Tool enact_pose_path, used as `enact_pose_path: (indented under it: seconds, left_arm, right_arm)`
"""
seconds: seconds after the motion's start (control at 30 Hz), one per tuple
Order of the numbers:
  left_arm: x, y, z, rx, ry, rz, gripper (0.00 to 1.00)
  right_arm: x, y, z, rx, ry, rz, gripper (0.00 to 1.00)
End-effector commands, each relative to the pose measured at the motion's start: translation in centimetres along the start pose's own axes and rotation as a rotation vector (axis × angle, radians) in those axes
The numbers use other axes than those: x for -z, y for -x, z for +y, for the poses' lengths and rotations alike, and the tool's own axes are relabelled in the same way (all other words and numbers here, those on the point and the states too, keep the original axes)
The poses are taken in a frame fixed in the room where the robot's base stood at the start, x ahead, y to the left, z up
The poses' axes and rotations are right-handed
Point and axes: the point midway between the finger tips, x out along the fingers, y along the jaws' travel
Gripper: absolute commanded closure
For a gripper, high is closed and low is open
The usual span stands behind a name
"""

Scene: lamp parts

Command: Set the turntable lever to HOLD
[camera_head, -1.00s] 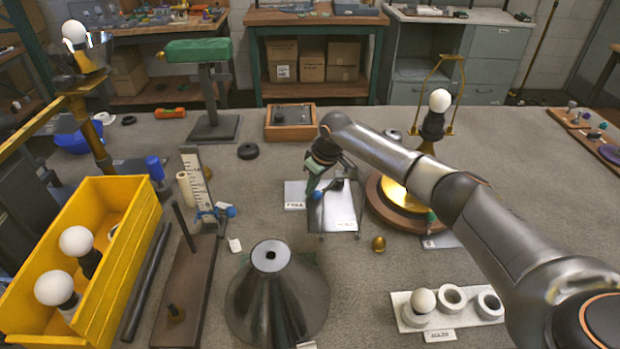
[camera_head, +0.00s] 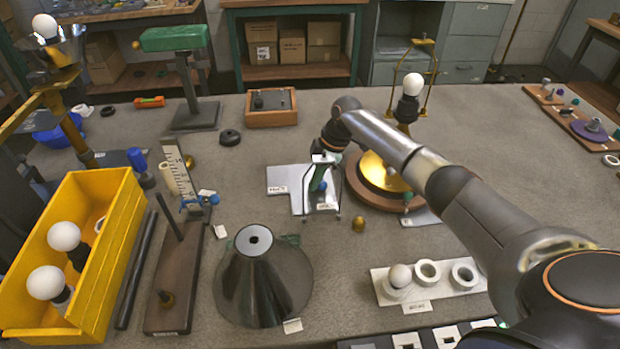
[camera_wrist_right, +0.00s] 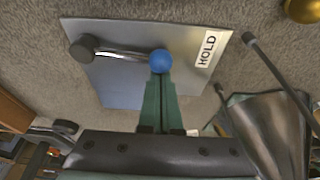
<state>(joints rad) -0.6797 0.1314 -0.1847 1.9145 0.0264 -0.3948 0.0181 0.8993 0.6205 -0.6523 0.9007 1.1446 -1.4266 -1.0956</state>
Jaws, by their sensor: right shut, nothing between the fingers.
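The lever's grey plate (camera_head: 292,178) lies on the floor-grey table, left of the turntable (camera_head: 385,182) with its brass disc and wooden base. The lever has a blue ball knob (camera_head: 322,187), which also shows in the right wrist view (camera_wrist_right: 160,61). There its dark pivot (camera_wrist_right: 80,48) is at left, and the knob points right toward the HOLD label (camera_wrist_right: 207,49), a short gap away. My right gripper (camera_head: 318,180) is shut and empty. Its green fingertips (camera_wrist_right: 160,84) are right at the knob; whether they touch it I cannot tell. My left gripper is not in view.
A small brass ball (camera_head: 358,224) and a dark cone shade (camera_head: 262,275) stand in front. A yellow bin (camera_head: 95,270) with bulbs is at left. A white holder (camera_head: 418,298) with rings is front right. A lamp bulb (camera_head: 413,84) stands above the turntable.

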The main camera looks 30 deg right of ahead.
Motion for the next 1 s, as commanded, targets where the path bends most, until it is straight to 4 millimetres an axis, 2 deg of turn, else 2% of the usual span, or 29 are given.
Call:
enact_pose_path:
  seconds: [0.77, 1.0]
  left_arm:
    - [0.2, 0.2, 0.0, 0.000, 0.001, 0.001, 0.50]
    - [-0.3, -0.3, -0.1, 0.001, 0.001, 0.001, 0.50]
  right_arm:
    - [-0.8, 0.2, -0.1, -0.001, -0.003, -0.003, 1.00]
    - [0.6, -0.3, 0.2, -0.002, -0.001, -0.001, 1.00]
